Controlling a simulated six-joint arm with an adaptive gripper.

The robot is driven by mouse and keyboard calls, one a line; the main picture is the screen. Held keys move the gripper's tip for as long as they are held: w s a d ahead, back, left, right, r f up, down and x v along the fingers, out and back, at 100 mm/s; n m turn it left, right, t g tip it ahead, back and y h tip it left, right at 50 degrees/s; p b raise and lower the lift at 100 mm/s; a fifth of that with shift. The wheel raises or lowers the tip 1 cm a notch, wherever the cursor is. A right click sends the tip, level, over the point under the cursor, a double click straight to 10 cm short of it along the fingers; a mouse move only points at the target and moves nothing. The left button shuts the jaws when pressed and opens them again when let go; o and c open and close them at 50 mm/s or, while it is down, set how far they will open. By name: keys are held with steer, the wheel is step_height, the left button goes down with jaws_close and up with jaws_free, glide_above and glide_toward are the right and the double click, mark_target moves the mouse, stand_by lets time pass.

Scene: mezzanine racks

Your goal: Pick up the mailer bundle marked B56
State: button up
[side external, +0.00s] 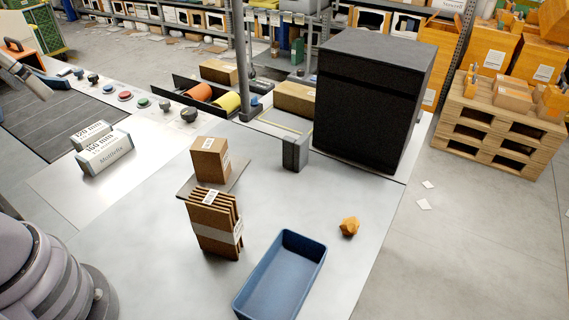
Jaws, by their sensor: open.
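A bundle of brown cardboard mailers (214,240) stands on edge on the light table, held by a grey band. It bears white labels, too small to read, so I cannot confirm B56. A thin grey-brown board (238,178) lies across the top of the bundle. A small brown carton (207,163) with a white label sits on that board. The board and carton cover part of the bundle's top. My gripper is not in view; only grey parts of my arm show at the left edge.
A blue bin (290,247) stands right of the bundle, with a crumpled orange lump (349,226) beyond it. A large black box (362,100) and a grey post (296,153) stand behind. Two grey-white blocks (107,152) lie at left. The table between blocks and bundle is clear.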

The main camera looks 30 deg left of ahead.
steer(key=w+d+f+n+g+h, duration=0.2)
steer(key=w+f+n+g+h, duration=0.2)
steer(key=f+g, duration=0.25)
steer(key=n+t+h, duration=0.7)
steer(key=n+h, duration=0.6)
steer(key=n, duration=0.3)
glide_toward(236, 215)
steer(key=shift+x, duration=2.65)
steer(key=shift+w, duration=0.1)
steer(key=shift+c, duration=0.4)
steer(key=c, duration=1)
steer(key=shift+c, duration=0.3)
